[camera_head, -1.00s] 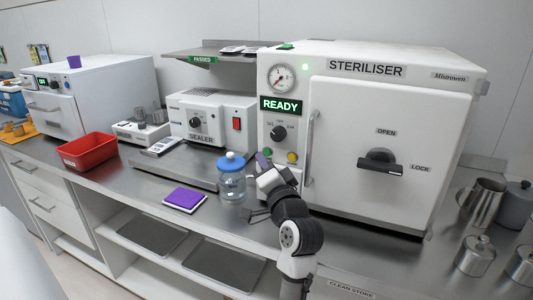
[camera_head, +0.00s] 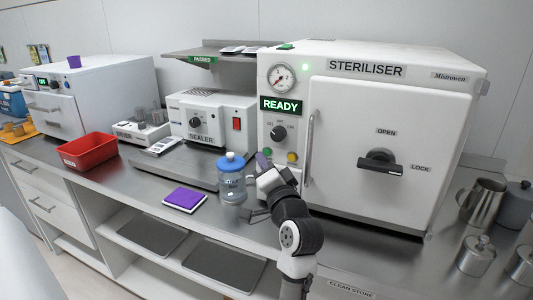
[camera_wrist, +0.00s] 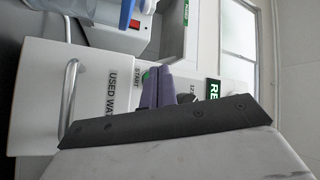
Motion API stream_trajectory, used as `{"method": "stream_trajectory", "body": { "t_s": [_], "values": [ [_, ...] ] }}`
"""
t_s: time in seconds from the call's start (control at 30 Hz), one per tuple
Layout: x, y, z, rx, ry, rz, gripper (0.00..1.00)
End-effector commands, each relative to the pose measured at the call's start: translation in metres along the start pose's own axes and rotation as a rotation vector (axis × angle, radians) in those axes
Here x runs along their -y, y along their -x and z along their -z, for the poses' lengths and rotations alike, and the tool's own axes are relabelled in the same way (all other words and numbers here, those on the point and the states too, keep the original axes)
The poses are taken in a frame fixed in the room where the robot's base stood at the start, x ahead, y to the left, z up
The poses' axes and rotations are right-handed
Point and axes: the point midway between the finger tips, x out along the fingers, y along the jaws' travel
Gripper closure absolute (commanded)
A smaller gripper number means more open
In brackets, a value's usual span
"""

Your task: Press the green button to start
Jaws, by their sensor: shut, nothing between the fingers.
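The green button (camera_head: 267,151) is on the steriliser's front panel, left of a yellow button (camera_head: 292,157) and below the black dial. My gripper (camera_head: 262,162) is right at the green button, low on the panel. In the wrist view its purple fingers (camera_wrist: 156,86) are together and empty, pointing at the panel. A sliver of the green button (camera_wrist: 146,74) shows beside the fingertips, by the START label (camera_wrist: 138,77). I cannot tell whether the fingertips touch it. The steriliser (camera_head: 372,130) shows a lit READY sign (camera_head: 281,105).
A jar with a blue lid (camera_head: 232,180) stands just left of my gripper. A purple pad (camera_head: 185,200) lies near the counter's front edge. The steriliser's vertical door handle (camera_head: 309,148) is close on the right. The sealer (camera_head: 212,122) stands behind the jar.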

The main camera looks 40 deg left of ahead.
Motion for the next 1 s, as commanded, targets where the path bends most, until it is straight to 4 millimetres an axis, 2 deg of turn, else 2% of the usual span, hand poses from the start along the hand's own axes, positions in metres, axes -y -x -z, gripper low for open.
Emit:
{"method": "stream_trajectory", "body": {
  "t_s": [1.0],
  "values": [
    [-0.0053, -0.0072, 0.0053, 0.000, 0.000, 0.000, 1.00]
  ]
}}
